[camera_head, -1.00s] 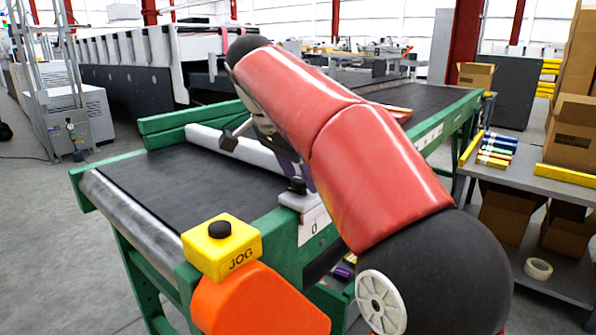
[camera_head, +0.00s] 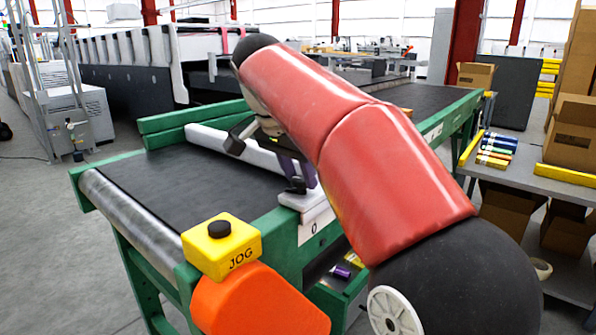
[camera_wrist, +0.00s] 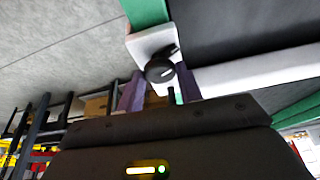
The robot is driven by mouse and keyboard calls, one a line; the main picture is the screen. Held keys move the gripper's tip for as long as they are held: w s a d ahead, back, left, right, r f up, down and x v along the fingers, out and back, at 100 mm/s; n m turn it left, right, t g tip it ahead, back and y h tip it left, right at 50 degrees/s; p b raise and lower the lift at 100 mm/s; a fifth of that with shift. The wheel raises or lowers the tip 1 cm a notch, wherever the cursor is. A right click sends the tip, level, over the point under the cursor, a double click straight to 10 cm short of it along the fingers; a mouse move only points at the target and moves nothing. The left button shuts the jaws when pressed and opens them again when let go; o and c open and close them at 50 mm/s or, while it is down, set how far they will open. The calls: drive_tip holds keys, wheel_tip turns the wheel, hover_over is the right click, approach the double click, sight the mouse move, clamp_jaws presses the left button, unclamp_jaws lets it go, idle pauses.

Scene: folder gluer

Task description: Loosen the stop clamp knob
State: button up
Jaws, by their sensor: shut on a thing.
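The stop clamp knob (camera_head: 297,185) is small and black. It sits on a pale clamp block (camera_head: 298,202) on the near green rail of the conveyor. In the wrist view the knob (camera_wrist: 159,70) shows as a round black cap with a light mark, on the white block (camera_wrist: 150,42). My gripper (camera_wrist: 160,82) comes at it with one purple finger on each side and is shut on it. In the head view my red arm hides part of the gripper, and the purple fingers show just above the knob.
A white bar (camera_head: 235,148) lies across the dark belt (camera_head: 180,190) from the clamp area. A yellow JOG button box (camera_head: 222,250) stands at the near corner. A grey side table (camera_head: 530,172) with coloured sticks and cartons is at right.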

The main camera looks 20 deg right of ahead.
drive_tip(key=n+t, duration=0.1)
drive_tip(key=n, duration=0.2)
drive_tip(key=n+y, duration=0.1)
drive_tip(key=n, duration=0.2)
drive_tip(key=shift+s+d+t+y, duration=0.2)
drive_tip(key=shift+t+y, duration=0.1)
drive_tip(key=shift+t, duration=0.1)
drive_tip(key=n+y, duration=0.1)
drive_tip(key=n, duration=0.2)
drive_tip(key=n+y, duration=0.1)
drive_tip(key=n, duration=0.2)
drive_tip(key=shift+d+n, duration=0.2)
drive_tip(key=shift+n, duration=0.1)
drive_tip(key=n+y, duration=0.1)
drive_tip(key=n, duration=0.1)
drive_tip(key=n+y, duration=0.1)
drive_tip(key=n, duration=0.3)
drive_tip(key=shift+w+d+g+y, duration=0.15)
drive_tip(key=shift+d+g+y, duration=0.15)
drive_tip(key=shift+y, duration=0.1)
drive_tip(key=n, duration=0.3)
drive_tip(key=n+g+y, duration=0.1)
drive_tip(key=n, duration=0.1)
drive_tip(key=shift+w+n+g, duration=0.1)
drive_tip(key=shift+n+g, duration=0.2)
drive_tip(key=shift+n, duration=0.1)
drive_tip(key=o, duration=1)
